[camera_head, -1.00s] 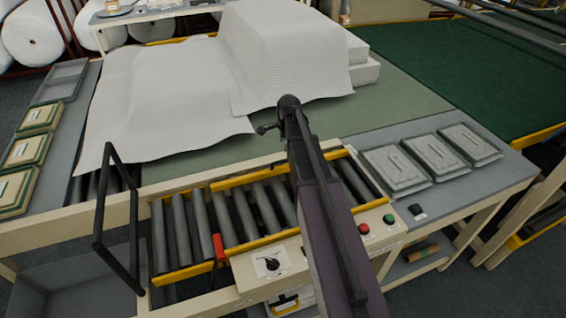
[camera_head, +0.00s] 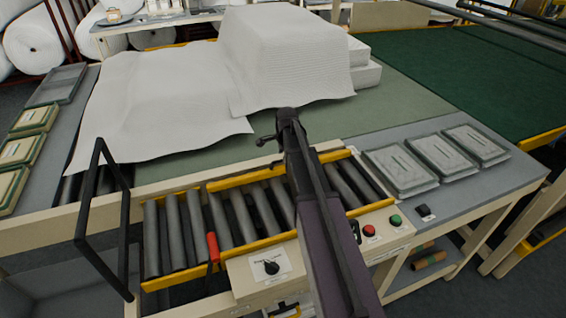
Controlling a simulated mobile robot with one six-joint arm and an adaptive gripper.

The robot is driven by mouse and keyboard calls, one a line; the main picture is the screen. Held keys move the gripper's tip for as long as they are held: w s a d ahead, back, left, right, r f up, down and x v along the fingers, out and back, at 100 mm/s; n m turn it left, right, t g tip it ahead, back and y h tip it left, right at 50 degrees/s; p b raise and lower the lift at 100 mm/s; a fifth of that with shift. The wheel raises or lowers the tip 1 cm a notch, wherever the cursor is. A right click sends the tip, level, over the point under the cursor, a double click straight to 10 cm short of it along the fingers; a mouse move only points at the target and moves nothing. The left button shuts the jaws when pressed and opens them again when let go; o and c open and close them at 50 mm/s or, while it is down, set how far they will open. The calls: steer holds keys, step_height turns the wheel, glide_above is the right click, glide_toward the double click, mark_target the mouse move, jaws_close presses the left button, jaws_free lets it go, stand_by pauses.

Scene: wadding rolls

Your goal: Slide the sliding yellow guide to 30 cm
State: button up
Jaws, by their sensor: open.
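A roller bed (camera_head: 178,232) at the table's front edge has yellow guide bars along it. One yellow bar (camera_head: 245,178) runs along its far side and another yellow bar (camera_head: 180,279) along its near side. A red piece (camera_head: 212,247) stands at the near bar. I cannot tell which bar slides, and no scale is readable. My arm crosses over the rollers and hides part of both bars. My gripper (camera_head: 267,140) is at the arm's far end, beyond the far bar, small and dark, open and holding nothing visible. It appears apart from the bars.
A black upright frame (camera_head: 82,210) stands left of the rollers. A control box (camera_head: 250,275) with a knob, red and green buttons sits in front. White wadding (camera_head: 160,95) covers the table behind. Grey packs (camera_head: 400,171) lie at right.

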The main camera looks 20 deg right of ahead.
steer(key=shift+w+f+b, duration=0.15)
steer(key=shift+f+b, duration=0.45)
steer(key=shift+f, duration=0.3)
jaws_close()
